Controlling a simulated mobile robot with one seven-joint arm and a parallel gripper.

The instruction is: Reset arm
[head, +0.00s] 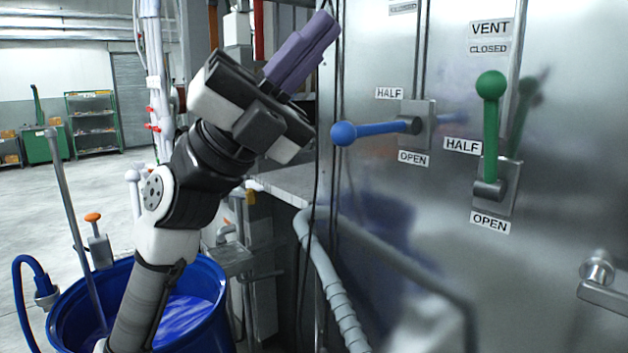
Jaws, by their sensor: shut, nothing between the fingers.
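My gripper (318,38) is at the upper middle of the head view, at the end of my raised arm. Its purple fingers are shut together with nothing between them and point up and to the right. The gripper is in the air to the left of the steel machine front and apart from the levers. My arm rises from the bottom left, in front of a blue barrel.
A blue-knobbed lever (375,131) lies horizontal, its knob toward my gripper. A green-knobbed lever (490,130) stands upright by the HALF and OPEN labels. The blue barrel (215,320) holds blue liquid. A ribbed grey hose (335,290) runs below the levers. Open floor lies left.

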